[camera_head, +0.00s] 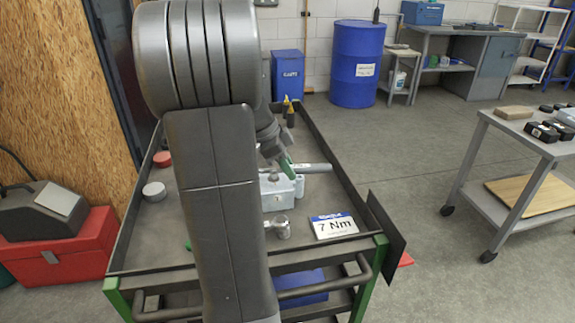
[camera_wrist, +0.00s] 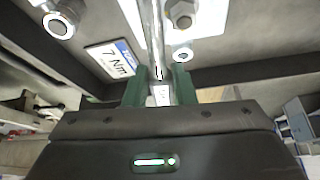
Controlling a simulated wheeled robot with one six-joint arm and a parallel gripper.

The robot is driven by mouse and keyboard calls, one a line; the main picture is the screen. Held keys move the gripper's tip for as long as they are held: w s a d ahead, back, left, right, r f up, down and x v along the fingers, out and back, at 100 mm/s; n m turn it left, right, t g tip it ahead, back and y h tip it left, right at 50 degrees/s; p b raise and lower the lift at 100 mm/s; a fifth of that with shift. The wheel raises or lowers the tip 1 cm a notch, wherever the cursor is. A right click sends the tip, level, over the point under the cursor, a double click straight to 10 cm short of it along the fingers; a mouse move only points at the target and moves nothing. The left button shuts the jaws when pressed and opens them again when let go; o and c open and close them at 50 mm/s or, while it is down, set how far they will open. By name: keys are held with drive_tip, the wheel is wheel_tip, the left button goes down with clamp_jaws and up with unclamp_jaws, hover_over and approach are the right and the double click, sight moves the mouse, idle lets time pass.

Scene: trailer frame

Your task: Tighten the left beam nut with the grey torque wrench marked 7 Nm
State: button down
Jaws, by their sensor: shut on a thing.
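My gripper (camera_wrist: 160,82) is shut on a shiny grey metal bar (camera_wrist: 152,30), which appears to be the torque wrench, with a small white label between the green fingers. In the head view my gripper (camera_head: 286,165) is over the cart tray, partly hidden by my arm, and the grey wrench (camera_head: 313,168) sticks out to its right. A sign reading 7 Nm (camera_head: 335,225) lies in the tray near its front right; it also shows in the wrist view (camera_wrist: 112,60).
The dark tray has a raised rim (camera_head: 335,160). A light grey block (camera_head: 278,190) is below my gripper, with a metal socket piece (camera_head: 279,228) in front. Red (camera_head: 162,159) and grey (camera_head: 154,191) round pieces lie left.

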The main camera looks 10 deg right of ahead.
drive_tip(key=shift+s+a+m+g+b, duration=0.25)
drive_tip(key=shift+s+m, duration=0.2)
drive_tip(key=shift+s, duration=0.35)
drive_tip(key=shift+s+a+m+g+b, duration=0.2)
drive_tip(key=shift+s+m, duration=0.25)
drive_tip(key=shift+s, duration=0.35)
drive_tip(key=shift+d+f, duration=0.1)
drive_tip(key=shift+s+a+m+g+y, duration=0.1)
drive_tip(key=shift+s+a+m+g, duration=0.15)
drive_tip(key=shift+s, duration=0.25)
drive_tip(key=shift+s+a+m+g+y, duration=0.1)
drive_tip(key=shift+s+a+m, duration=0.05)
drive_tip(key=shift+s+m, duration=0.3)
drive_tip(key=shift+s+a+m+g+y, duration=0.1)
drive_tip(key=shift+s+a+m, duration=0.1)
drive_tip(key=shift+s, duration=0.45)
drive_tip(key=shift+s+a+m+g, duration=0.15)
drive_tip(key=shift+s+a+m, duration=0.3)
drive_tip(key=shift+s, duration=0.2)
drive_tip(key=shift+s+a+m+g, duration=0.15)
drive_tip(key=shift+s+a+m, duration=0.25)
drive_tip(key=shift+s, duration=0.2)
